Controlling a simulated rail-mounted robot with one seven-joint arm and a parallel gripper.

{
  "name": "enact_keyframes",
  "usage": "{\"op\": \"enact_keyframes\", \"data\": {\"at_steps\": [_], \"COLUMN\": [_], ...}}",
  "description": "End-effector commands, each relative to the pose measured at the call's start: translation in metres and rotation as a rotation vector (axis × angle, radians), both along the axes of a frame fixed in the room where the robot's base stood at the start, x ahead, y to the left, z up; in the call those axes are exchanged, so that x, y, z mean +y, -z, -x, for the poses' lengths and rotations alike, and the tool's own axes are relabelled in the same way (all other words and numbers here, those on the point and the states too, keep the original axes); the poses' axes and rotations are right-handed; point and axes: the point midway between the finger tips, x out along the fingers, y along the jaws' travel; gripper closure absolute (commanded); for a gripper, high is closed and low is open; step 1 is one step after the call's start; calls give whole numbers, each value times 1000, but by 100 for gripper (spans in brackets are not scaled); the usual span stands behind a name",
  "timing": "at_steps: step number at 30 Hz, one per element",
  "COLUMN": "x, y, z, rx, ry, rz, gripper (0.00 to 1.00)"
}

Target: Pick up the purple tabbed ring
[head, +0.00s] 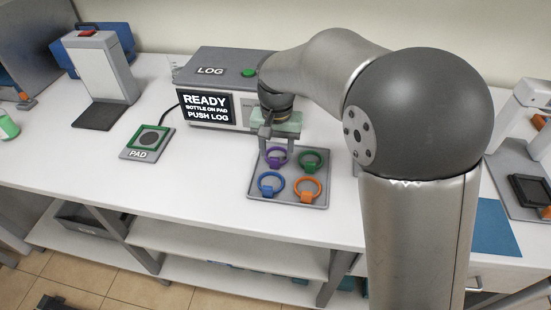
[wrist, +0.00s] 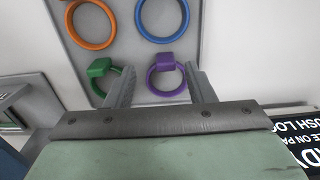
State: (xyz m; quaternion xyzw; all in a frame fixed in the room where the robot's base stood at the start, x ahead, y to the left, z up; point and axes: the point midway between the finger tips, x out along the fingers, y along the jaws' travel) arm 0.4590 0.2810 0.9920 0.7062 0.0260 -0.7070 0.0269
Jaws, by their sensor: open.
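The purple tabbed ring (head: 277,163) lies on the grey tray at its back left spot, nearest the log machine. In the wrist view the purple ring (wrist: 166,60) shows with its block-like tab between my two fingers, and nothing grips it. My gripper (head: 275,158) is open and points down over the ring. In the wrist view my gripper's fingers (wrist: 160,84) stand to either side of the ring, the left one close to the green ring. Whether the fingertips are level with the ring or above it is hard to tell.
The grey tray (head: 256,187) also holds a green ring (head: 311,165), a blue ring (head: 266,191) and an orange ring (head: 306,195). The log machine (head: 235,61) stands behind. A pad (head: 147,142) lies to the left. The white table is clear between pad and tray.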

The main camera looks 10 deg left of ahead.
Motion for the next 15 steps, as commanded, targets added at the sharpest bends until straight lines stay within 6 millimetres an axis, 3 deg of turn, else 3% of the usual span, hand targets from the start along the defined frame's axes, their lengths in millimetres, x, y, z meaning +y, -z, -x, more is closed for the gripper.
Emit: {"op": "enact_keyframes", "data": {"at_steps": [15], "x": [7], "y": [53], "z": [-4], "rx": [-1], "ry": [1], "rz": [-1], "gripper": [51]}}
